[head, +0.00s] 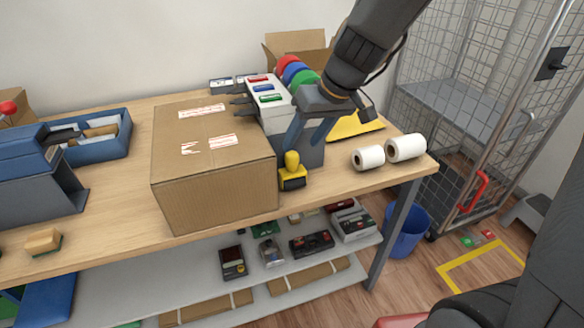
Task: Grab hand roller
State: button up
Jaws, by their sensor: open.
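What looks like the hand roller (292,172) stands upright near the front edge of the wooden counter (350,183). It has a yellow knob-like handle and a dark lower part with a yellow band. It sits just right of the big cardboard box (212,165). My gripper (305,146) comes down from the upper right, its fingers pointing down, close above and behind the roller. It is open with nothing between the fingers. I cannot tell the exact gap between the fingers and the handle.
A grey dispenser with coloured discs (292,72) stands behind my gripper, beside a yellow item (356,125). A blue tray (100,137) is at left. A wire cage trolley (480,90) stands right.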

aim_at(294, 155)
jog(key=shift+p+x, duration=0.4)
jog(key=shift+x, duration=2.5)
jog(key=shift+s+a, duration=0.1)
jog(key=shift+s, duration=0.05)
